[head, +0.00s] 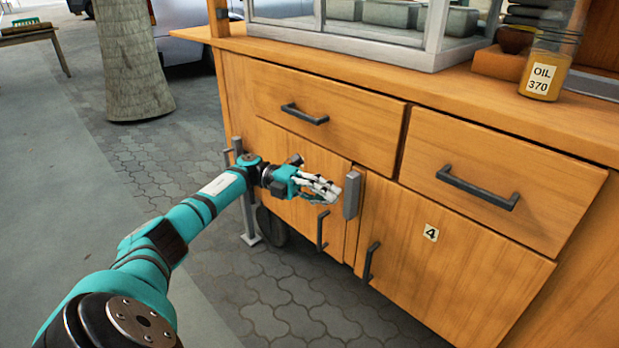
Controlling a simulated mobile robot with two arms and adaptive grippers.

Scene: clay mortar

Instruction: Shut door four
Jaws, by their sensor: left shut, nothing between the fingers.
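Door four (450,265) is the right-hand wooden cabinet door with a "4" label (431,233) and a dark handle (370,262) near its left edge. It looks closed or nearly so; I cannot tell whether it is fully flush. My left gripper (332,191) is shut and empty. It is in front of the neighbouring left door (285,180), up and left of door four's handle. Its fingertips point right, close to a grey upright block (352,195) by door four's upper left corner; I cannot tell whether they touch. My right gripper is not in view.
Two drawers (330,105) (500,160) with protruding handles sit above the doors. The counter carries a glass case (375,40) and an oil jar (550,55). A grey stand (248,215) is at the cabinet's left end. The paved floor in front (300,310) is clear.

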